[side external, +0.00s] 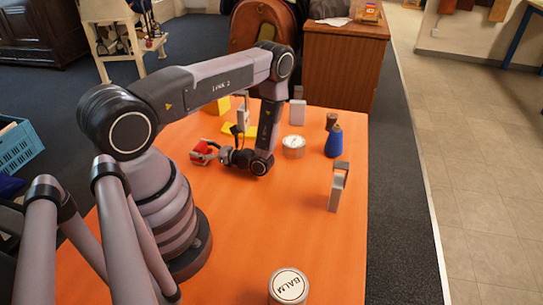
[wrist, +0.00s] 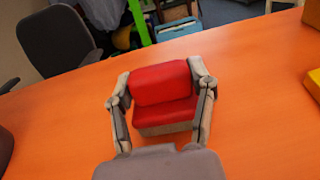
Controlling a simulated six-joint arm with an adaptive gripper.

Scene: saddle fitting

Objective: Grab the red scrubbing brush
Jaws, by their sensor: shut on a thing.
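The red scrubbing brush (wrist: 162,97) has a red body over a pale grey-tan underside. It sits between the two fingers of my gripper (wrist: 162,94) in the wrist view, and the fingers press on its left and right ends. In the side external view the brush (side external: 201,150) shows small and red at the left of my gripper (side external: 208,153), low at the orange table. I cannot tell whether its underside touches the table.
On the orange table (side external: 300,240) stand a yellow block (side external: 217,106), a round tin (side external: 293,146), a blue bottle (side external: 334,141), a grey bracket-like piece (side external: 338,187) and a balm tin (side external: 289,287). The table's centre front is clear.

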